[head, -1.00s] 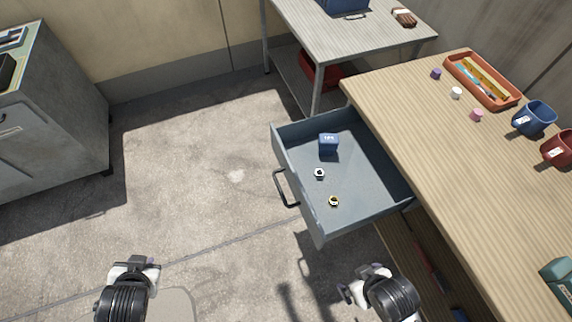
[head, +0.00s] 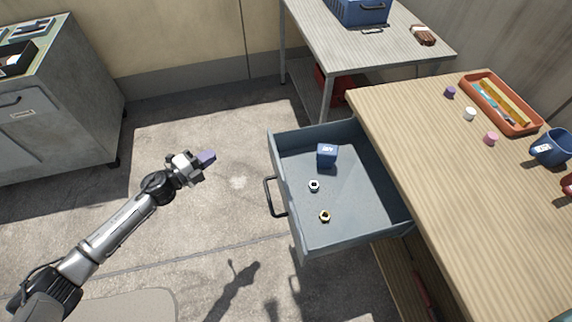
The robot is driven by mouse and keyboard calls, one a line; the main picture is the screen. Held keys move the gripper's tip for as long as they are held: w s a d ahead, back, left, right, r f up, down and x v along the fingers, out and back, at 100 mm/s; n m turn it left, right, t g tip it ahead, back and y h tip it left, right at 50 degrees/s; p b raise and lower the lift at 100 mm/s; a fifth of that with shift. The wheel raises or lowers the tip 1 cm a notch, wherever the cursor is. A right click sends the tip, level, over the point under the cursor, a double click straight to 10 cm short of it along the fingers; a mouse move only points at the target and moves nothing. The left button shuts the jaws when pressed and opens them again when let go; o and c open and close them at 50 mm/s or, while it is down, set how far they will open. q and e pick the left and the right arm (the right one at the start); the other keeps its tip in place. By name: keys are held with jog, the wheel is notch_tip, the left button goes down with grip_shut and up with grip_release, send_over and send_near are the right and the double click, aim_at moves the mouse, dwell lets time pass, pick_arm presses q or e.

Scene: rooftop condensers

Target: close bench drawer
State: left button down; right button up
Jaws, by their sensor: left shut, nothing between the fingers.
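The bench drawer (head: 350,205) is grey-blue and stands pulled out from the left side of the wooden bench (head: 440,165). Its dark bar handle (head: 270,197) is on the left-facing front. Inside lie a blue box (head: 327,155), a white ring-like piece (head: 314,186) and a yellow-and-black ring-like piece (head: 325,216). My left gripper (head: 207,159) is shut and empty, in the air to the left of the drawer, apart from the handle. My right gripper is not in view.
A grey table (head: 365,45) with a blue crate (head: 361,10) stands behind. A grey cabinet (head: 60,110) is at the left. On the bench are an orange tray (head: 536,128), a blue mug (head: 552,148) and small caps. The floor left of the drawer is clear.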

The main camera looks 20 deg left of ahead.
aim_at(275, 163)
pick_arm(q)
jog(key=s+d+m+g+h, duration=0.5)
jog(key=d+m+h, duration=0.1)
jog(key=m+h, duration=0.1)
jog(key=shift+g, duration=0.4)
jog(key=b+x, duration=0.1)
jog(key=x, duration=0.3)
jog(key=b+x, duration=0.2)
jog(key=x, duration=0.3)
jog(key=b+x, duration=0.1)
jog(key=x, duration=0.3)
jog(key=shift+d+r+b, duration=0.3)
jog(key=shift+r+b, duration=0.1)
